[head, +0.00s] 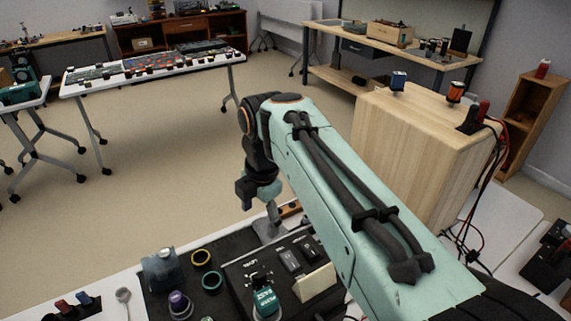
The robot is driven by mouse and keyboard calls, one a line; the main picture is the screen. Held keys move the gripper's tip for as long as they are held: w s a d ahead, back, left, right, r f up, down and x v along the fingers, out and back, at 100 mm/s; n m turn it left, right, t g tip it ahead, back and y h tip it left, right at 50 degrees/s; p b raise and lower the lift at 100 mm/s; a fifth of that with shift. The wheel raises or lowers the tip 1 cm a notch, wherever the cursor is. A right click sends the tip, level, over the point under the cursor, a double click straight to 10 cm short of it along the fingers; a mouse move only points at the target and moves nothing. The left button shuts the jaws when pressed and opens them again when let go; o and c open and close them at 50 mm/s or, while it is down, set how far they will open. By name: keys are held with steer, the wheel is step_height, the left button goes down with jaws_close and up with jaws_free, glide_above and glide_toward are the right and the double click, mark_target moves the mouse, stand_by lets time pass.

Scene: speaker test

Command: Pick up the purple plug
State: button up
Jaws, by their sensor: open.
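A purple plug (179,300) stands at the front left of the black mat, with a paler ring around its lower part. My gripper (268,228) points down at the back edge of the mat, to the right of the plug and farther back. It is apart from the plug. The gripper is open; its fingers are small and partly dark in this view, and I see nothing held between them.
A black panel with switches (289,261) and a teal labelled device (265,301) lie to the right. A spoon-like tool (123,296) lies left.

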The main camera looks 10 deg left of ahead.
steer(key=s+a+f+n+g+h, duration=0.1)
steer(key=s+a+f+n, duration=0.35)
steer(key=a, duration=0.75)
glide_above(175, 297)
steer(key=shift+g+h, duration=0.3)
step_height(175, 297, down, 6)
steer(key=shift+f, duration=0.15)
step_height(175, 297, down, 6)
steer(key=shift+f, duration=0.1)
jaws_close()
